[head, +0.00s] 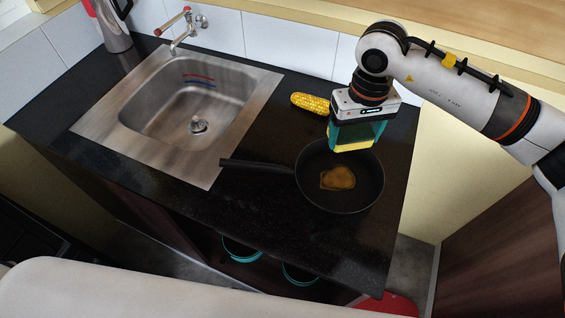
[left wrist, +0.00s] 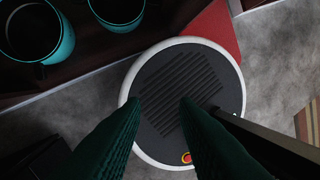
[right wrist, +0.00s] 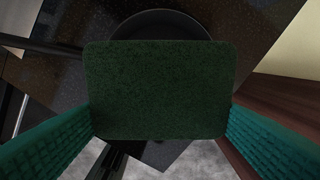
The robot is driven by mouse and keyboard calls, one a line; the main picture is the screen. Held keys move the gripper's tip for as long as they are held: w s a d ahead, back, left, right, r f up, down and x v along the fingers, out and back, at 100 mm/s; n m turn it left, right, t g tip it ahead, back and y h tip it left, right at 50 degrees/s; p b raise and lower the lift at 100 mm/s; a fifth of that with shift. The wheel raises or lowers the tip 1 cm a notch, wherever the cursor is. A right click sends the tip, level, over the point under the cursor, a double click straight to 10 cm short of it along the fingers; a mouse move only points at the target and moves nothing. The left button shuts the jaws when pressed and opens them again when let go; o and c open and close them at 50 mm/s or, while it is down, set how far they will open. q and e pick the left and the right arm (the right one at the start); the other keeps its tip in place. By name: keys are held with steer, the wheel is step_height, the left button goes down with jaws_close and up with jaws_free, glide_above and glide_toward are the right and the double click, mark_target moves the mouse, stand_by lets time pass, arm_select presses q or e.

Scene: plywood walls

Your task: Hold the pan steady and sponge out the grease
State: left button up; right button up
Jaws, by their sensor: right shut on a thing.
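The black pan (head: 368,196) lies on the dark counter, its handle (head: 255,166) pointing left towards the sink. A brown patch of grease (head: 338,178) sits on the pan's floor. My right gripper (head: 356,136) is shut on a sponge, green on one side and yellow on the other. The sponge (head: 352,147) is over the far part of the pan; I cannot tell if it touches. Its green face (right wrist: 160,90) fills the middle of the right wrist view and hides most of the pan. My left gripper (left wrist: 160,103) is open and empty, facing the floor, away from the pan.
A corn cob (head: 310,103) lies behind the pan. A steel sink (head: 150,122) with a tap (head: 180,35) is to the left, with a metal jug (head: 113,25) behind. Teal pots (head: 240,248) stand below the counter. The counter's front strip is clear.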

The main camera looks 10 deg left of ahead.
arm_select(q)
steer(key=s+d+r+m+g+h, duration=0.1)
steer(key=s+d+r+m+g, duration=0.1)
steer(key=d+r+m, duration=0.55)
steer(key=s+d+r+m+g+h, duration=0.1)
steer(key=d+r+m+g, duration=0.3)
steer(key=r, duration=0.7)
steer(key=s+d+r+m+h, duration=0.15)
steer(key=d+r+m, duration=0.25)
steer(key=d+r, duration=0.5)
step_height(320, 180, up, 18)
steer(key=n+t+y, duration=0.4)
steer(key=t+y, duration=0.2)
steer(key=t, duration=0.7)
glide_above(287, 170)
steer(key=s, duration=0.5)
steer(key=shift+m+h, duration=0.25)
steer(key=shift+m, duration=0.1)
steer(key=x, duration=1)
steer(key=shift+a+f, duration=0.25)
steer(key=shift+f, duration=0.2)
